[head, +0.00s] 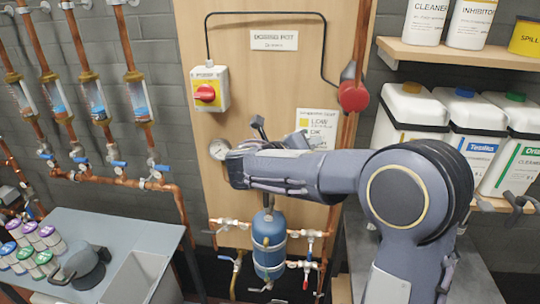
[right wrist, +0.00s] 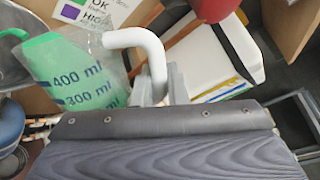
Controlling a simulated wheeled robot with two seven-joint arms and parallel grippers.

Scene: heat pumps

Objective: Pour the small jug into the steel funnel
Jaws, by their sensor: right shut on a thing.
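The small jug (right wrist: 75,75) is clear, with green liquid and 300 ml and 400 ml marks. In the right wrist view it is tilted, its white handle (right wrist: 138,40) toward me. My right gripper (right wrist: 153,86) is shut on that handle. Green shows at the jug's upper left; I cannot tell if it is liquid running out. A grey curved surface (right wrist: 10,68) left of the jug may be the steel funnel. In the head view my right arm covers the space above the blue dosing pot (head: 268,244), hiding jug and funnel. My left gripper is not in view.
Copper pipes with valves run at the left. A bench (head: 130,235) at lower left holds several small bottles. White containers (head: 410,112) stand on the right shelf.

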